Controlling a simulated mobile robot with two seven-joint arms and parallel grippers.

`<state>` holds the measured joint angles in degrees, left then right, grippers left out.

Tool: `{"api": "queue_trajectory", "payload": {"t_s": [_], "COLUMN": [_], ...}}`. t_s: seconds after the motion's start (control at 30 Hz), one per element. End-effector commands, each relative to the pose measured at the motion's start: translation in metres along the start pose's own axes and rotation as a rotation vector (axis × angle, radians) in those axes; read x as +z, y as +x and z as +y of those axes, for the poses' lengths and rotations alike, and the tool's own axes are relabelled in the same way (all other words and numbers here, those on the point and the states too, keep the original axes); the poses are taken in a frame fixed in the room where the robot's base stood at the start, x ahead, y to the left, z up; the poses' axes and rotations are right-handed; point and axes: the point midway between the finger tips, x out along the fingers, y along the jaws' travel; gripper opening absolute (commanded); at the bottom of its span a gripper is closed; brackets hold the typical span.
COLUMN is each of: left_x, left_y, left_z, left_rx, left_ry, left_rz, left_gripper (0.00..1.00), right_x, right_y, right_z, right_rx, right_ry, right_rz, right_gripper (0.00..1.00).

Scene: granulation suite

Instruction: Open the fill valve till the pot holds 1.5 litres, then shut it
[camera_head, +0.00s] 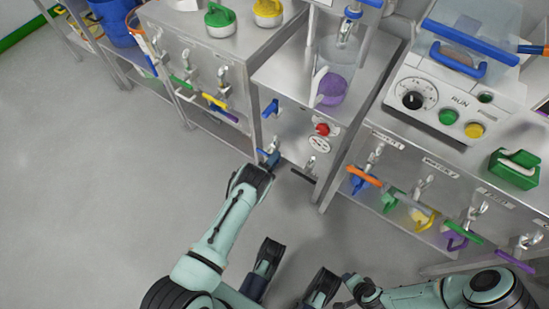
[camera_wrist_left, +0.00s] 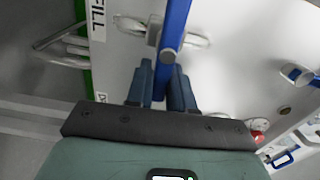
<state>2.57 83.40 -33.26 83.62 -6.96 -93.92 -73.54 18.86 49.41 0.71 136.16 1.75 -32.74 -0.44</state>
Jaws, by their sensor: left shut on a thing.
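My left gripper (camera_head: 269,161) is at the lower left of the steel cabinet front, under the pot. It is shut on a blue lever; the left wrist view shows this blue valve lever (camera_wrist_left: 176,22) with its end between the two fingers (camera_wrist_left: 161,90). The lever crosses a metal valve body (camera_wrist_left: 135,26), beside a FILL label (camera_wrist_left: 98,18). The clear pot (camera_head: 345,52) stands on the cabinet top, with a purple round thing (camera_head: 332,88) at its front. I cannot read its level.
The cabinet front also bears another blue handle (camera_head: 271,108), a red knob (camera_head: 322,129), a round gauge (camera_head: 319,145) and a black lever (camera_head: 303,176). Counters with coloured valve levers stand on both sides. A control box (camera_head: 440,100) is at right. The floor at left is clear.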

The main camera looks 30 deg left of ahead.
Motion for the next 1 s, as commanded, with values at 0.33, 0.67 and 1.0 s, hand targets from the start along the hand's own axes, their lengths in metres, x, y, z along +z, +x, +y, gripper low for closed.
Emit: {"api": "queue_trajectory", "payload": {"t_s": [0.33,0.67,1.0], "left_x": [0.0029,0.0033,0.0016], "left_y": [-0.0020,-0.0023,-0.0011], "left_z": [0.0036,0.0038,0.0027], "left_rx": [0.005,0.006,0.003], "left_ry": [0.065,0.067,0.064], "left_rz": [-0.006,-0.007,-0.003], "left_gripper": [0.00,0.00,0.43], "right_x": [0.0016,0.0016,0.0014], "right_y": [0.0009,0.0009,0.0008], "right_z": [0.0012,0.0011,0.0009], "right_rx": [0.002,0.002,0.002], "right_ry": [0.001,0.001,0.001], "right_rz": [-0.005,-0.005,-0.004], "right_gripper": [0.47,0.47,0.47]}}
